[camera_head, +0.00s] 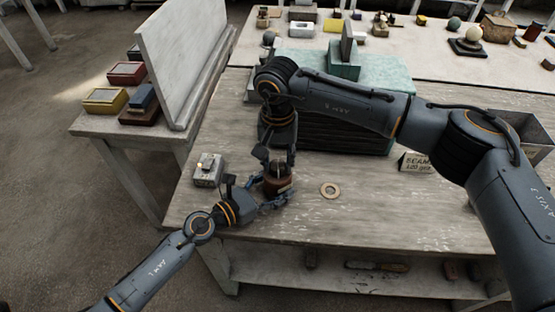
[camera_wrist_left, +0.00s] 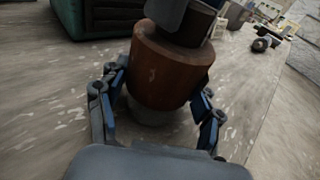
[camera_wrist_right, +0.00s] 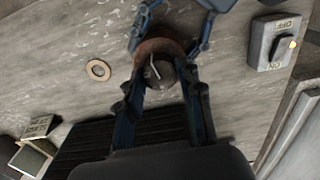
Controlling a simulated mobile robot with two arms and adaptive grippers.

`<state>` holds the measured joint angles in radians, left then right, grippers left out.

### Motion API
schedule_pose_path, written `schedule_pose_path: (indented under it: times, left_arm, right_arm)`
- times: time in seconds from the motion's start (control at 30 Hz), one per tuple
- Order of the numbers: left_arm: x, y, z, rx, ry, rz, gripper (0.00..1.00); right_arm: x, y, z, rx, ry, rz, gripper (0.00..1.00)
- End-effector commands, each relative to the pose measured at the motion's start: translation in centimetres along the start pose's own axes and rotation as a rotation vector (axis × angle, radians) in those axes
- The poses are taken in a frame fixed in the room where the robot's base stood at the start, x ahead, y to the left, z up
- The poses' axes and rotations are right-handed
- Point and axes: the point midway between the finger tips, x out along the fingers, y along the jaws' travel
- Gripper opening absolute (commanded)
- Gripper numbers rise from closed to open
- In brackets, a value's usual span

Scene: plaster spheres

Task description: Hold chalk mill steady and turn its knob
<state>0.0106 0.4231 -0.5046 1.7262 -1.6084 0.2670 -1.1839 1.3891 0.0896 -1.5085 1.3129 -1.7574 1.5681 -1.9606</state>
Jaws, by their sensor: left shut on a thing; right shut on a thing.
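The chalk mill (camera_head: 278,180) is a brown, rounded wooden body standing on the table near its front edge. My left gripper (camera_wrist_left: 160,103) is shut around the mill's body from the front, one finger on each side. The brown body (camera_wrist_left: 168,72) fills the middle of the left wrist view. My right gripper (camera_wrist_right: 160,75) reaches down from above and is shut on the knob. In the right wrist view the dark round top (camera_wrist_right: 155,73) sits between its fingers, with a pale curved streak on it. The knob itself is mostly hidden by the fingers in the head view.
A grey ON/OFF switch box (camera_head: 208,169) stands left of the mill. A flat tan ring (camera_head: 330,190) lies to its right. A small lettered sign (camera_head: 415,162) and a dark ribbed block with a green top (camera_head: 345,138) are behind.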

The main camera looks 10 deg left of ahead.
Motion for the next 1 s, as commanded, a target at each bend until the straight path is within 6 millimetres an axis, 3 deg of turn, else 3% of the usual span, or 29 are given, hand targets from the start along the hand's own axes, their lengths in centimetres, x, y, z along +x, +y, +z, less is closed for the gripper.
schedule_pose_path:
  times: [1.0]
  left_arm:
    - [0.01, -0.22, -0.10, -0.001, 0.002, -0.005, 0.34]
  right_arm:
    - [0.17, 0.13, -0.03, 0.966, 0.001, 0.002, 0.05]
